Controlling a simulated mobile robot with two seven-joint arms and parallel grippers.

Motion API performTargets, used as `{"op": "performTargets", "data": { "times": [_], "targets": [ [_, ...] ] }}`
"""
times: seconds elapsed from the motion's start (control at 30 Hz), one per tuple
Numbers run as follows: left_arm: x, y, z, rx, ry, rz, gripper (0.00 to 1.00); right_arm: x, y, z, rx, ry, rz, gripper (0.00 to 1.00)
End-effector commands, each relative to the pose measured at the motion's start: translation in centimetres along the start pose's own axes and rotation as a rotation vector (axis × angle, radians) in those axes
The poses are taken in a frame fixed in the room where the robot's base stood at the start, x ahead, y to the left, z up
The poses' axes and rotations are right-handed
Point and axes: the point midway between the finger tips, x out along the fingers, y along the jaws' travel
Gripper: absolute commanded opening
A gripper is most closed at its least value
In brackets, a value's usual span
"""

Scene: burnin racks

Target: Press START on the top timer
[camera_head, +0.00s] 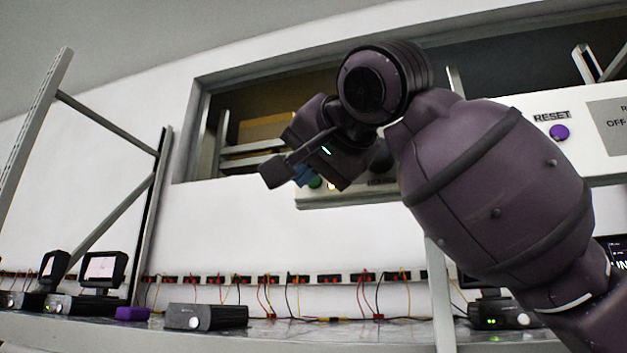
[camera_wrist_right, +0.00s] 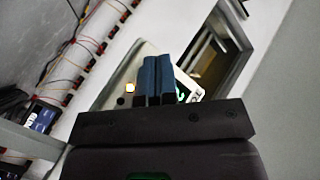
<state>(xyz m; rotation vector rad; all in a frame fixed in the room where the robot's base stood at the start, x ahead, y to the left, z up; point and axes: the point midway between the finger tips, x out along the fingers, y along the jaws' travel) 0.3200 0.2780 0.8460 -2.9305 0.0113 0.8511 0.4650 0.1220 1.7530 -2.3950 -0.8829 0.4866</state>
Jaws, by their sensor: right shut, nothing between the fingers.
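A long white panel (camera_head: 590,163) is on the rack at the upper right. It has a purple button (camera_head: 559,132) under the word RESET and a dark green round button (camera_head: 315,183) at its left end, beside a small yellow light (camera_head: 332,186). No START label is readable; my right arm covers the panel's middle. My right gripper (camera_head: 303,176) is shut and empty, its blue fingertips in front of the panel's left end, close to the green button. In the wrist view the shut blue fingers (camera_wrist_right: 157,80) overlap the white panel; contact cannot be told. My left gripper is out of view.
Below, a bench shelf (camera_head: 290,330) carries a grey box (camera_head: 205,316), a purple block (camera_head: 132,313) and small screens (camera_head: 103,268). Red, black and yellow leads hang from a wall strip. A metal rack post (camera_head: 150,215) stands at left.

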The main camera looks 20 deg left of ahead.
Motion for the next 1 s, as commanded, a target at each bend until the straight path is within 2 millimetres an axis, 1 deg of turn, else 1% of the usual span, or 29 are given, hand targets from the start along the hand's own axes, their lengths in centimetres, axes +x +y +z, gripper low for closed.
{"op": "performTargets", "data": {
  "times": [0.2,0.53,1.0],
  "targets": [
    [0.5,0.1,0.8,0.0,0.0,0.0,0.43,-1.2,-0.9,1.1,-0.002,0.0,-0.002,0.0],
    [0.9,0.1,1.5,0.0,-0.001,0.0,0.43,-3.0,-2.1,2.3,-0.002,0.0,-0.002,0.0],
    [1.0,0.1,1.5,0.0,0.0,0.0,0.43,-3.2,-2.4,2.4,-0.001,0.0,-0.001,0.0]
  ]
}}
